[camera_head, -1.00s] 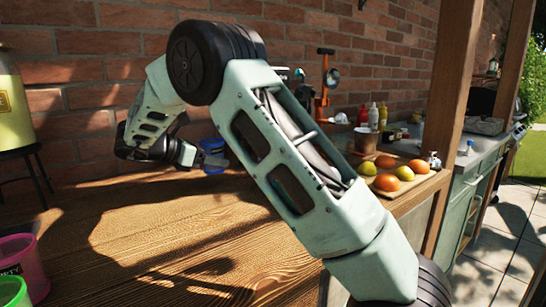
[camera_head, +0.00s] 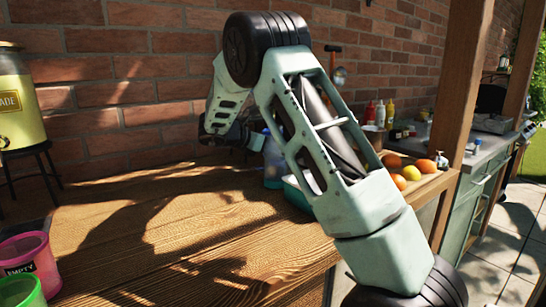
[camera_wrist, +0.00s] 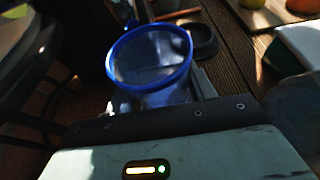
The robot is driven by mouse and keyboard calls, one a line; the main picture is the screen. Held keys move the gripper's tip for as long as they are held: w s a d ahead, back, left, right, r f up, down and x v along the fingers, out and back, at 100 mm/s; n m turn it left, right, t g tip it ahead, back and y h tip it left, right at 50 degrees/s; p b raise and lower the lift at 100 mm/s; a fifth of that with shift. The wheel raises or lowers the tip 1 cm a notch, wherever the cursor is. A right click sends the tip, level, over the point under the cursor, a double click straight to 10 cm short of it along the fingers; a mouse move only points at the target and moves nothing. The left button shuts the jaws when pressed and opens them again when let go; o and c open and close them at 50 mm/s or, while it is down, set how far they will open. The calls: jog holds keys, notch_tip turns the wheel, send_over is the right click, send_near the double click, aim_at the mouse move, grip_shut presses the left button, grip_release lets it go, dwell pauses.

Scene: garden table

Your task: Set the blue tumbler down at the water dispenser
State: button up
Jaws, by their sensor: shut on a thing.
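The blue tumbler (camera_wrist: 150,62) is in my gripper in the wrist view, its round blue rim and see-through wall towards the camera. In the head view my gripper (camera_head: 250,140) is beyond the raised arm, over the far part of the wooden table, mostly hidden. A see-through bluish shape (camera_head: 272,155) shows beside it; I cannot tell whether all of it is the tumbler. The wrist view does not show clearly whether the tumbler's base touches anything. The water dispenser is not clearly seen; a dark round stand (camera_wrist: 35,45) with legs is left of the tumbler.
A yellow lemonade dispenser (camera_head: 22,105) stands on a black stand at the far left. A pink cup (camera_head: 30,262) and a green cup (camera_head: 20,292) are at the near left. A teal tray (camera_head: 297,195) and oranges (camera_head: 427,166) are to the right. The middle of the table is clear.

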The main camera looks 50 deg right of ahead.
jog(key=shift+d+f, duration=0.2)
jog(key=shift+f, duration=1.55)
jog(key=shift+f, duration=0.25)
jog(key=o, duration=1)
jog(key=shift+r, duration=0.1)
jog(key=shift+o, duration=0.2)
jog(key=shift+r, duration=0.1)
jog(key=shift+a+r, duration=0.1)
jog(key=shift+r, duration=0.05)
jog(key=v, duration=1.1)
jog(key=shift+w+a+r, duration=0.1)
jog(key=shift+a, duration=0.3)
